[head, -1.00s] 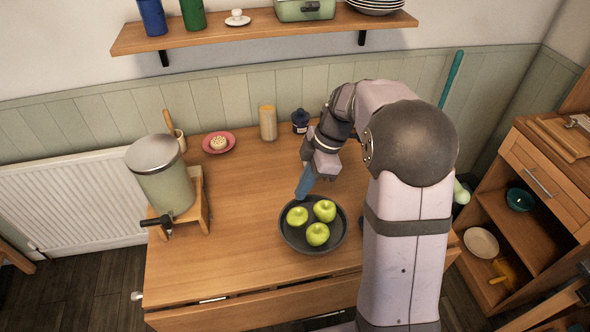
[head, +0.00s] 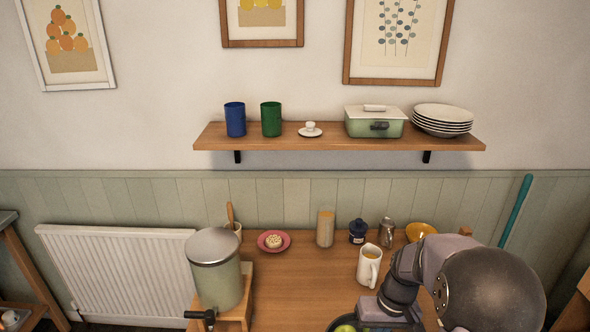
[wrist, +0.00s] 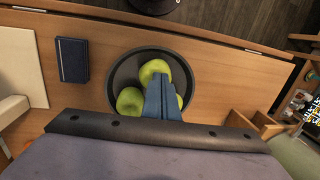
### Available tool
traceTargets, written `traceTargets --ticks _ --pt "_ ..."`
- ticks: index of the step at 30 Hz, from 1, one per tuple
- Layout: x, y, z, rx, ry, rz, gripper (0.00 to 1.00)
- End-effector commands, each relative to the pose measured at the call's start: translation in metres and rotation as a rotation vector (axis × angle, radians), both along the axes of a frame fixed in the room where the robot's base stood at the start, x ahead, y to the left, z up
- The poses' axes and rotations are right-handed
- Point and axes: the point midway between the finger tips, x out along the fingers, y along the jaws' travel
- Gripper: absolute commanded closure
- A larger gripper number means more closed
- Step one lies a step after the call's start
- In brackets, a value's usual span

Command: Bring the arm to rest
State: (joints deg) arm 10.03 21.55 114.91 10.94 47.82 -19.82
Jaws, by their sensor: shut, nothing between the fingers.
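My gripper (wrist: 161,84) shows in the wrist view as two blue fingers, shut together with nothing between them. They stand over the dark round bowl (wrist: 118,73) and hide part of it. Green apples lie in the bowl: one (wrist: 152,70) beyond the fingertips, one (wrist: 130,100) to the left, and one partly hidden behind the fingers on the right. I cannot tell whether the fingertips touch an apple. In the head view my arm is bent at the lower right; the fingers are not clearly seen and only part of the bowl's apples shows at the bottom edge.
A white mug (head: 369,266) stands close behind my wrist. A tan canister (head: 325,229), a dark blue jar (head: 357,232) and a pink plate (head: 273,241) stand along the back. A large dispenser (head: 215,270) stands left. A dark blue book (wrist: 73,60) lies beside the bowl.

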Motion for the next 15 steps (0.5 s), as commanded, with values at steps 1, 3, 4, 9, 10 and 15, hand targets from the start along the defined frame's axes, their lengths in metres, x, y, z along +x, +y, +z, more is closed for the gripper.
traceTargets --ticks 1,3,4,9,10,15 --pt "-0.019 -0.001 -0.005 -0.023 0.032 -0.074 1.00" --pt "-0.049 -0.002 -0.010 -0.064 0.068 -0.172 1.00" --pt "-0.062 -0.002 -0.010 -0.080 0.077 -0.200 1.00" --pt "-0.133 0.006 -0.004 -0.143 0.097 -0.141 1.00" --pt "-0.143 0.007 -0.002 -0.148 0.097 -0.123 1.00" --pt "-0.152 0.018 0.016 -0.154 0.030 -0.072 1.00"
